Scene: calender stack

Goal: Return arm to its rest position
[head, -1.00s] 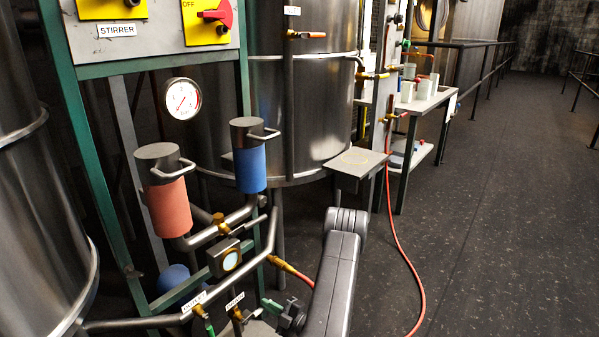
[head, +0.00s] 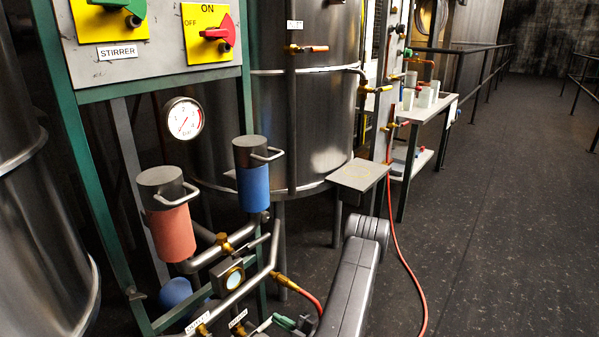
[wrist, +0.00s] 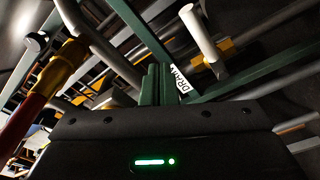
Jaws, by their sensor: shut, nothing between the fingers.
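My arm (head: 355,280) shows as a grey link at the bottom middle of the head view. My gripper (head: 284,322) shows low in the head view as small green fingers, beside the pipes and partly cut off by the frame edge. In the wrist view, the green fingers of my gripper (wrist: 157,80) are together with nothing between them. Past them is a label reading DRAIN (wrist: 181,80) and a white handle (wrist: 202,35). I cannot tell whether the gripper touches any pipe.
A red-orange cylinder (head: 170,232) and a blue cylinder (head: 254,188) stand on the pipework (head: 250,285). A red hose (head: 398,270) hangs to the floor. A steel tank (head: 325,110) and a small shelf (head: 357,174) stand behind. The floor at right (head: 500,220) is clear.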

